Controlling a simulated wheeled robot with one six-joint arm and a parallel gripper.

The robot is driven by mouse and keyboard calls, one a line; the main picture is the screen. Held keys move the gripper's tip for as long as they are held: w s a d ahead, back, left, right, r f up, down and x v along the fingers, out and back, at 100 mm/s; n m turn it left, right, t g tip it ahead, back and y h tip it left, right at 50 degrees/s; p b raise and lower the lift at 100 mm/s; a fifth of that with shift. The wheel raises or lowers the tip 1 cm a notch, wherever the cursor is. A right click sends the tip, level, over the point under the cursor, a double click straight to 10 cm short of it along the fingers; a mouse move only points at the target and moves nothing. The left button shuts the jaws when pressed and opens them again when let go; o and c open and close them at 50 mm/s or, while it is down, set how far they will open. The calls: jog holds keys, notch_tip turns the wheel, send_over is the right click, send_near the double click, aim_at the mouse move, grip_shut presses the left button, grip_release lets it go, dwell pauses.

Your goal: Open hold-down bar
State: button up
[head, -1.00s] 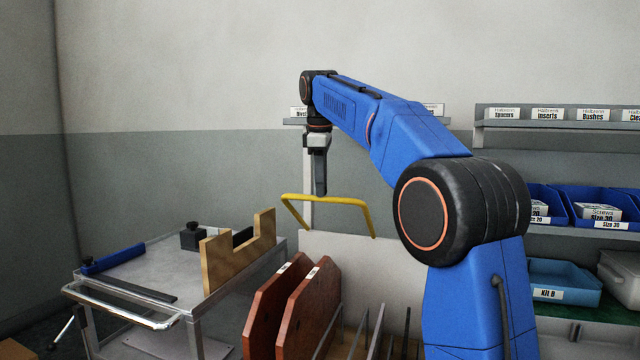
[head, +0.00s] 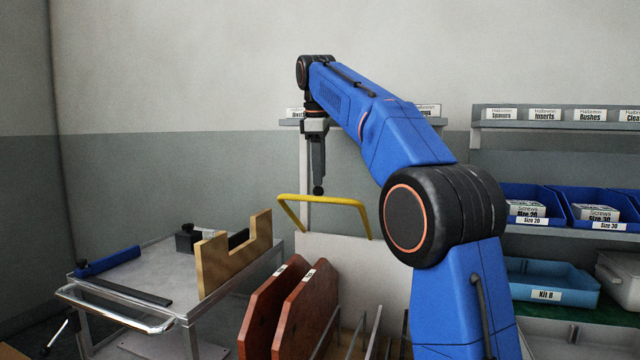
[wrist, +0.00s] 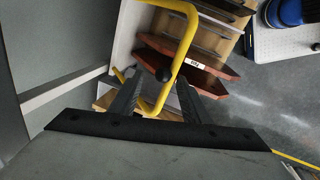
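The hold-down bar is a yellow bent tube (head: 345,200) standing over the rack of brown boards, its top rail level in the head view. In the wrist view the yellow bar (wrist: 185,50) runs down past the fingers. My gripper (head: 317,180) points down just above or behind the top rail. Its fingers (wrist: 160,80) look apart in the wrist view, and I see no clear contact with the bar or knob.
Brown boards (head: 302,310) stand in slots under the bar. A metal trolley (head: 140,275) with a wooden cradle (head: 235,255) stands at left. Blue bins (head: 540,282) fill shelves at right. Open air lies left of my gripper, above the trolley.

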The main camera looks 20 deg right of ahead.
jog(key=shift+s+a+r, duration=0.15)
jog(key=shift+a+r, duration=0.05)
jog(key=shift+r, duration=0.45)
jog(key=shift+s+a+r, duration=0.15)
jog(key=shift+r, duration=0.45)
